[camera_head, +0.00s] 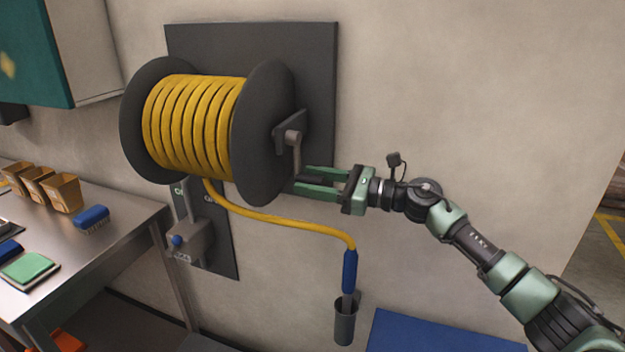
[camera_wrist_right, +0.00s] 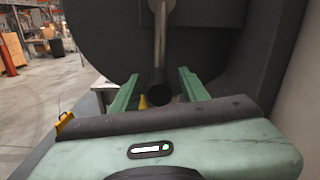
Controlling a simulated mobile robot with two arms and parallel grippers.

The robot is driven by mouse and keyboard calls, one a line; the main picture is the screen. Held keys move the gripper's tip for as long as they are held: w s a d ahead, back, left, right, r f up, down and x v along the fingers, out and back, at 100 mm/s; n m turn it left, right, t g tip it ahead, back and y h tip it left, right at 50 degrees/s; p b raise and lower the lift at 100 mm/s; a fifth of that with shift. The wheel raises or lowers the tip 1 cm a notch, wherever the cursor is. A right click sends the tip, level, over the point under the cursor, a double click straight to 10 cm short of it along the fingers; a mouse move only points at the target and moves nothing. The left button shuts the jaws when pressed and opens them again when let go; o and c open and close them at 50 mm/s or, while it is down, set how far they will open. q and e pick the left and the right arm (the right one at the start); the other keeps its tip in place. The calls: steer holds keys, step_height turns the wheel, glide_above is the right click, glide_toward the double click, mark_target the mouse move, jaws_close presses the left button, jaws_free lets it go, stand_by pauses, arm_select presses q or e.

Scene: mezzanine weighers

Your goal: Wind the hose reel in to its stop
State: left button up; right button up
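The hose reel (camera_head: 262,130) is mounted on a dark wall plate (camera_head: 315,60), with yellow hose (camera_head: 190,125) wound around its drum in several turns. A length of hose hangs from the drum to a blue nozzle (camera_head: 350,272) above a grey holder (camera_head: 345,322). The reel's crank (camera_head: 294,145) is on its right side and points down. My right gripper (camera_head: 303,180) is at the crank's lower end. In the right wrist view, the dark crank handle (camera_wrist_right: 160,90) lies between the two green fingers (camera_wrist_right: 158,90), with visible gaps on both sides. My left gripper is not in view.
A metal table (camera_head: 120,222) at the left holds several small brown bins (camera_head: 62,192), a blue brush (camera_head: 92,217) and a green pad (camera_head: 28,268). A valve with a blue knob (camera_head: 177,240) is below the reel. A blue surface (camera_head: 430,335) lies at the bottom right.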

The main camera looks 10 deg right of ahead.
jaws_close()
stand_by(1.3)
